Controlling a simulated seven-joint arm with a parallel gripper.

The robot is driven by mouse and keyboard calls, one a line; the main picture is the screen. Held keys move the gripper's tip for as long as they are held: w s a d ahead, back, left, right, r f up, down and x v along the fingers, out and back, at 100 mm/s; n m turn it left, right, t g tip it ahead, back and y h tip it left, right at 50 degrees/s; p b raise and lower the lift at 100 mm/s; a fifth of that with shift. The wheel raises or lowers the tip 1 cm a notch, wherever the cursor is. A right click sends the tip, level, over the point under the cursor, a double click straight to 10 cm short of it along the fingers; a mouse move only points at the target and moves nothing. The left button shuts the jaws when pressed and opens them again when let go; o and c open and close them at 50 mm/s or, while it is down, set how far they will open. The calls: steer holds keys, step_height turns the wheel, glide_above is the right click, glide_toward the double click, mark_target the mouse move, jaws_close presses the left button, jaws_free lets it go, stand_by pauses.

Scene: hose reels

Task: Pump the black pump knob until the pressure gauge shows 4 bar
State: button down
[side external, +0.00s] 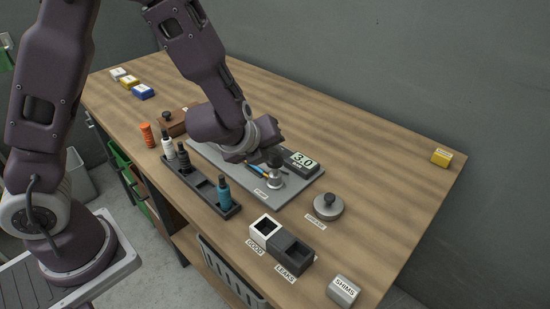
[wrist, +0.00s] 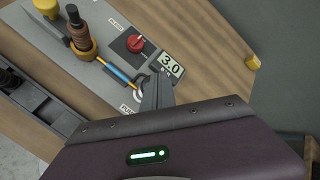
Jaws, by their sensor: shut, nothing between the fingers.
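The pressure gauge (side external: 302,162) is a dark block whose pale display reads 3.0; it also shows in the wrist view (wrist: 171,66). The black pump knob (side external: 275,157) sits above the silver pump body (side external: 275,180) on the grey plate. My gripper (wrist: 159,78) is shut and empty, pointing down over the pump. In the side external view its fingers are mostly hidden by the wrist, so I cannot tell whether they touch the knob.
A red knob (wrist: 134,43) is close by. A dark rack (side external: 200,185) of bottles, a white bin (side external: 264,229), a dark bin (side external: 292,252) and a grease tin (side external: 328,207) stand around the plate.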

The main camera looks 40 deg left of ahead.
mark_target(273, 161)
steer(key=shift+f, duration=1.25)
stand_by(1.0)
steer(key=shift+r, duration=1.7)
steer(key=shift+r, duration=2.5)
